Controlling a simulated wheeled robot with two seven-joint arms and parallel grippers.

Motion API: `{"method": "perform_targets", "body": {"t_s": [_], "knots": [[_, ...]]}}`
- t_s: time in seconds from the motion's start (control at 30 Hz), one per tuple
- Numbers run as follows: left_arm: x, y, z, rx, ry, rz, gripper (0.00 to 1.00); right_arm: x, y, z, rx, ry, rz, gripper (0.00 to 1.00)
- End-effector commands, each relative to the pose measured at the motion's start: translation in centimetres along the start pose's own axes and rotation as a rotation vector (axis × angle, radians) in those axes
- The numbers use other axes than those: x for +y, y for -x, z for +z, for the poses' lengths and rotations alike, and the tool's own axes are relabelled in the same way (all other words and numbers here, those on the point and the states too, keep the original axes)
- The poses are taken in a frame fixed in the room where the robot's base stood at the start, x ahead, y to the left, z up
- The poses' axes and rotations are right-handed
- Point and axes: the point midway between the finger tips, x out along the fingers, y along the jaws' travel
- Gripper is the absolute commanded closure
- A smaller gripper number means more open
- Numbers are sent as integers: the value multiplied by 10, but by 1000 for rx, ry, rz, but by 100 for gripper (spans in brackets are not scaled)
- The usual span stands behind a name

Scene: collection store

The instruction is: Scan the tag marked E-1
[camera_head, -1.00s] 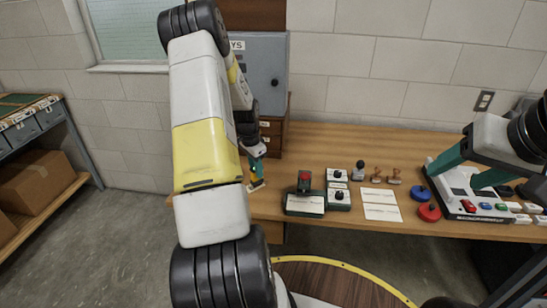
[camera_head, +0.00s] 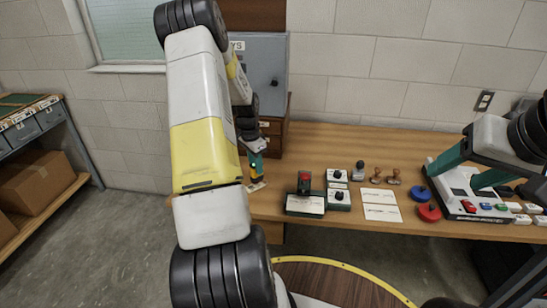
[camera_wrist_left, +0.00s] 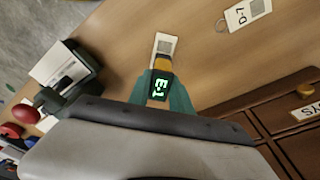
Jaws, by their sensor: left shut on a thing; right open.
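My left gripper (camera_head: 256,150) is shut on a dark handheld scanner with an orange front end (camera_wrist_left: 161,64). The scanner's screen (camera_wrist_left: 158,87) shows E-1 in green in the left wrist view. A white tag with a grey code patch (camera_wrist_left: 166,46) lies on the table just beyond the scanner's front end; its lettering cannot be read. It also shows below the gripper in the head view (camera_head: 256,186). A second tag (camera_wrist_left: 247,14), its marking upside down and perhaps D-7, lies further right. My right gripper (camera_head: 468,172) is open near the counter device.
A device with coloured buttons (camera_head: 470,207) stands at the right of the table (camera_head: 340,145). Stamps (camera_head: 393,177), cards (camera_head: 381,204) and a stamp pad with a red-topped stamp (camera_head: 305,203) lie mid-table. A wooden drawer cabinet (camera_head: 272,135) stands behind the left gripper.

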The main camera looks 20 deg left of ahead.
Motion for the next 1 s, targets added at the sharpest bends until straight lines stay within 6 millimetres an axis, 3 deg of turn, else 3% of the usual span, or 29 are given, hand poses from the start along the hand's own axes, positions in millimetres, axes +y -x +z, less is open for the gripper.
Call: {"method": "perform_targets", "body": {"t_s": [0.53, 0.9, 0.93, 1.0], "knots": [[-1, 44, -6, 2, 1, -3, 100, 0, 0, 0, 0, 0, 0, 40], [-1, 49, -6, 1, 0, -2, 100, 0, 0, 0, 0, 0, 0, 40], [-1, 49, -6, 1, 0, -2, 81, 0, 0, 0, 0, 0, 0, 40], [-1, 49, -6, 1, 0, -2, 94, 0, 0, 0, 0, 0, 0, 40]]}}
